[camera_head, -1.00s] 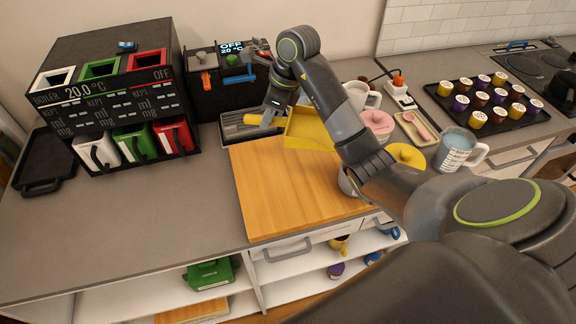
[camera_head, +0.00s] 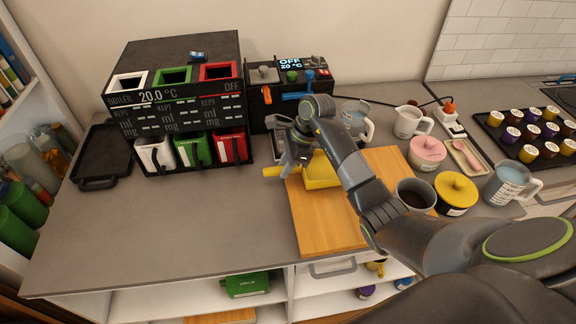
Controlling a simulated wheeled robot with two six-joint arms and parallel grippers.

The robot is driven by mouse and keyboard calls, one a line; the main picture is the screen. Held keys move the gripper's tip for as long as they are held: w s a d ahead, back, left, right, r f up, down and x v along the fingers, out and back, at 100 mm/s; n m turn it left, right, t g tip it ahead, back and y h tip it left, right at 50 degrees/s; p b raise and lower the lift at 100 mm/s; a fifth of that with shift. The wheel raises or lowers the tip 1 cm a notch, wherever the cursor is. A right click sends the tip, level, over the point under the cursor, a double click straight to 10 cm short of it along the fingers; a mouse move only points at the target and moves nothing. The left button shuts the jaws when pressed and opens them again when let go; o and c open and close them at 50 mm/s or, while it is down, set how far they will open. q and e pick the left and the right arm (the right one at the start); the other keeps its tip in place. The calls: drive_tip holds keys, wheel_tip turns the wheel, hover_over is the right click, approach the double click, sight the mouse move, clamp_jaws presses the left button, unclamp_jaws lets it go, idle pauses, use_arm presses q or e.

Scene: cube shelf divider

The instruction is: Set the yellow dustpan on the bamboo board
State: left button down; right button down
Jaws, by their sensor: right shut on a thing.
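The yellow dustpan (camera_head: 321,173) is at the back left part of the bamboo board (camera_head: 325,225), its handle pointing left past the board's edge. My right gripper (camera_head: 285,168) is shut on the dustpan's handle. Whether the pan touches the board or hangs just above it, I cannot tell. My right arm hides part of the board and the pan's right side. My left gripper is not in view.
A black boiler unit (camera_head: 175,110) stands at the back left beside a dark tray (camera_head: 103,155). Right of the board are a dark cup (camera_head: 415,195), a yellow-lidded jar (camera_head: 456,190) and a pink jar (camera_head: 427,152). The counter left of the board is clear.

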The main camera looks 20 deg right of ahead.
drive_tip(key=shift+f, duration=1)
drive_tip(key=shift+f, duration=0.15)
drive_tip(key=c, duration=1.3)
unclamp_jaws()
drive_tip(key=shift+o, duration=0.2)
